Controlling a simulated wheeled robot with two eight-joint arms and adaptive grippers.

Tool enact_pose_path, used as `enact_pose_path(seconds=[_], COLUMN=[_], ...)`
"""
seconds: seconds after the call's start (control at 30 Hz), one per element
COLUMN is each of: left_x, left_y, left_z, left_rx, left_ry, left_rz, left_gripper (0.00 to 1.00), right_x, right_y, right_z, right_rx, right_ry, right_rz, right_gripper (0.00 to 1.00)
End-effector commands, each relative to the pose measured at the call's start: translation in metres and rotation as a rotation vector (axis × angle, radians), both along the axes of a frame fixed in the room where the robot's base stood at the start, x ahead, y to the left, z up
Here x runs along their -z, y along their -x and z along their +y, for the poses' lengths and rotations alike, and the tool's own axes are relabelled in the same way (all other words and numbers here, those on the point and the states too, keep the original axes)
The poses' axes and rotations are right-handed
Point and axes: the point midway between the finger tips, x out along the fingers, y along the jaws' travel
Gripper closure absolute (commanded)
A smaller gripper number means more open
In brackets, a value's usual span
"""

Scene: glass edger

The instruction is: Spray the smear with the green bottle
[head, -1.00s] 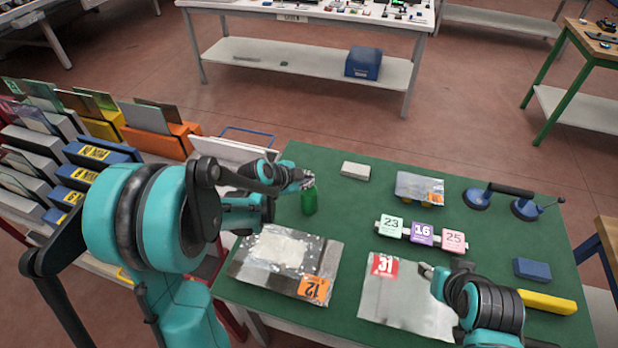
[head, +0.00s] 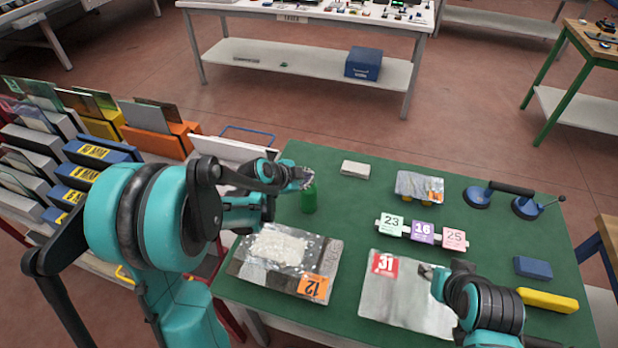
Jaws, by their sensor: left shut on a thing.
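The green bottle (head: 309,199) stands upright over the green mat near its left back edge. My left gripper (head: 307,180) is shut on the top of the bottle. I cannot tell if the bottle's base touches the mat. A whitish smear (head: 278,248) covers the middle of the glass panel tagged 12 (head: 250,272), in front of the bottle and to its left. My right gripper (head: 426,271) is at the right side of the panel tagged 31 (head: 395,303). Its fingers are too small to tell open from shut.
On the green table (head: 350,225) are a pale block (head: 355,169), a glass piece (head: 419,186), number cards (head: 422,232), a suction lifter (head: 510,190), a blue block (head: 532,268) and a yellow bar (head: 548,302). Racks of panels (head: 90,155) stand at the left.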

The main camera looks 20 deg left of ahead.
Motion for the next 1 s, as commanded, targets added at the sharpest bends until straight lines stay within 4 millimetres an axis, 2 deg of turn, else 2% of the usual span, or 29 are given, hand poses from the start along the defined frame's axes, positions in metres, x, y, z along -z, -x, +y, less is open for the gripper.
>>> enact_pose_path(seconds=[0.03,0.27,0.4,0.5,0.57,0.73,1.0], left_x=[0.013,0.013,0.012,0.01,0.008,0.007,-0.001], left_y=[0.003,0.003,0.003,0.004,0.006,0.006,0.006], left_z=[0.002,0.002,0.002,0.001,0.001,0.001,0.001], left_rx=[0.006,0.006,0.006,0.006,0.006,0.006,0.006], left_ry=[-0.014,-0.012,-0.011,-0.011,-0.011,-0.011,-0.011], left_rz=[0.019,0.019,0.02,0.02,0.02,0.02,0.02], left_gripper=[1.0,0.97,0.86,0.84,0.86,1.0,1.0], right_x=[0.006,0.006,0.006,0.004,0.003,0.003,-0.004], right_y=[0.0,0.0,0.0,0.0,0.0,0.0,0.0], right_z=[0.0,0.0,0.0,0.0,0.0,0.0,0.0], right_rx=[0.0,0.0,0.0,0.0,0.0,0.0,0.0], right_ry=[0.0,0.0,0.0,0.0,0.0,0.0,0.0], right_rz=[0.0,0.0,0.0,0.0,0.0,0.0,0.0], right_gripper=[0.6,0.6,0.6,0.6,0.6,0.6,0.6])
